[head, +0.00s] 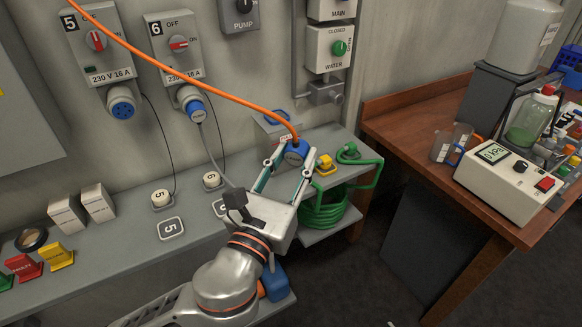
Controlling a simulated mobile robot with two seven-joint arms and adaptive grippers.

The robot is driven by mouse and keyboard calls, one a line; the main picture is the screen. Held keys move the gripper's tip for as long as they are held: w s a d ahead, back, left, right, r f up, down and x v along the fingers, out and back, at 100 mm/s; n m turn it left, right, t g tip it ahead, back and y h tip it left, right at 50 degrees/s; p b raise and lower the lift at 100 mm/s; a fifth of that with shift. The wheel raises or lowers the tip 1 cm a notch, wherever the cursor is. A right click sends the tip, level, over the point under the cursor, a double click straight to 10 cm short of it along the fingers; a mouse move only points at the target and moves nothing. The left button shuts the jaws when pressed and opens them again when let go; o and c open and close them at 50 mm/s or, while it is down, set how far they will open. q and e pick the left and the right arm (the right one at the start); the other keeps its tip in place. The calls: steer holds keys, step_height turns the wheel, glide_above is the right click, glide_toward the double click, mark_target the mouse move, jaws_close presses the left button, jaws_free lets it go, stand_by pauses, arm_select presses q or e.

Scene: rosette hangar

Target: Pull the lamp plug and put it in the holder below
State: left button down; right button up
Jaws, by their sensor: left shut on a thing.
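A blue plug (294,150) on an orange cable (196,79) is between the fingers of my left gripper (287,160), which is shut on it. The plug is low over the back of the grey bench, in front of a small grey block (270,128) that may be a holder. My gripper hides the plug's lower side, so I cannot tell whether it is seated. On the wall, socket 5 (121,105) shows no cable in it. Socket 6 (188,98) has a blue and white plug with a grey cable. My right gripper is not in view.
Beside the gripper are a yellow piece (325,164), a green plug (349,152) and a coiled green hose (322,208). Number tags (162,199) and white boxes (98,203) stand on the grey bench (125,248). A brown table (408,123) with a meter stands right.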

mark_target(298, 146)
arm_select(q)
steer(key=shift+w+d+r+n+t+y, duration=0.1)
steer(key=shift+r+n+t+y, duration=0.1)
steer(key=shift+r+n+y, duration=0.7)
steer(key=shift+w+d+r+n+t+y, duration=0.25)
steer(key=shift+n+y, duration=0.2)
steer(key=shift+y, duration=0.9)
steer(key=shift+r+n+t+y, duration=0.15)
steer(key=shift+r+n+y, duration=0.5)
steer(key=shift+y, duration=0.5)
steer(key=shift+f, duration=0.1)
